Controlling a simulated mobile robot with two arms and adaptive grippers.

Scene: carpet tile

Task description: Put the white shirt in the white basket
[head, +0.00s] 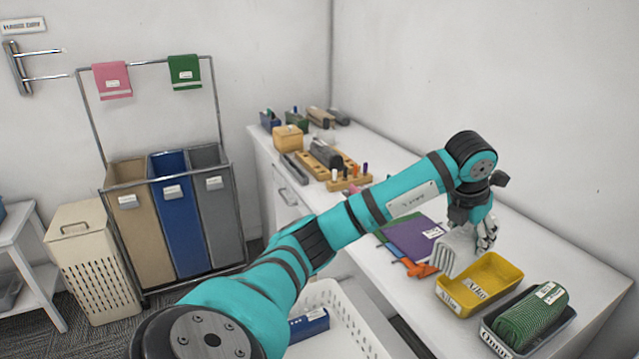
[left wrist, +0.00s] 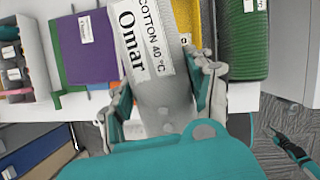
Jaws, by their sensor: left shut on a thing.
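My left gripper (head: 484,238) is shut on a white rolled shirt (head: 455,250) above the counter. In the left wrist view the shirt (left wrist: 160,100) is between the fingers and bears a label reading Omar, cotton 40 °C. A white basket (head: 372,343) with slotted walls stands low in front of the counter, with a blue labelled item (head: 309,325) inside. My left arm hides part of this basket. A teal and dark part at the right of the left wrist view may be my right gripper; its fingers are unclear.
A yellow tray (head: 466,308) and a grey tray (head: 488,337) holding a green roll (head: 532,314) stand on the counter. A purple folded cloth (head: 411,238) lies left of the shirt. A cream lidded hamper (head: 70,213) and a three-bin sorter (head: 180,240) stand at left.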

